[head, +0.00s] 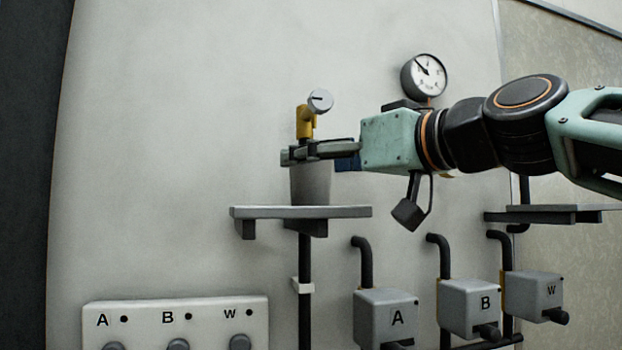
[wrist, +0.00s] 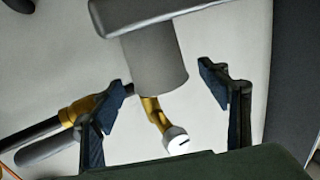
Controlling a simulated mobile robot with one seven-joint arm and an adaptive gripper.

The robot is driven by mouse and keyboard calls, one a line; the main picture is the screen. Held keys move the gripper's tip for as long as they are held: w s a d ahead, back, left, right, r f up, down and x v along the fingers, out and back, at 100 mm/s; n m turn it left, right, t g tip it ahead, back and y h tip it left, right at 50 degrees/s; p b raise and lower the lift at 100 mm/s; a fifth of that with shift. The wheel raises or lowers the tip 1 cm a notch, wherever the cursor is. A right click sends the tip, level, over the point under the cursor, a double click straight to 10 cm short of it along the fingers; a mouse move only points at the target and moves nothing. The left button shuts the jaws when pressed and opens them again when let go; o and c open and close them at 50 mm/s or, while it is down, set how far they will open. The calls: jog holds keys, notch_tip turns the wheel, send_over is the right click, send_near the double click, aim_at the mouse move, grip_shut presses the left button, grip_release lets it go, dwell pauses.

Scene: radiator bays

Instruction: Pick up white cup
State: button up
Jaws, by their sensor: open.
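The white cup (head: 310,185), looking light grey in this light, stands upright on a small wall shelf (head: 250,213) in the head view. It also shows in the wrist view (wrist: 155,62), where the picture is turned and the shelf (wrist: 150,12) is at the top. My gripper (head: 305,150) reaches in from the right at the height of the cup's upper part and hides its rim in the head view. In the wrist view its fingers (wrist: 166,82) are spread apart with the cup between them, and gaps show on both sides.
A brass valve with a round white knob (head: 320,101) rises just behind the cup. A pressure gauge (head: 424,75) is on the wall. A dark padlock-like tag (head: 408,214) hangs below my gripper. Boxes marked A (head: 386,316), B (head: 470,303) and W (head: 535,292) are below.

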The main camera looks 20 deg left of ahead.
jog(key=shift+p+x, duration=0.3)
jog(key=shift+x, duration=1.15)
jog(key=shift+f, duration=0.1)
jog(key=shift+d, duration=0.1)
jog(key=c, duration=1.3)
jog(key=shift+c, duration=0.4)
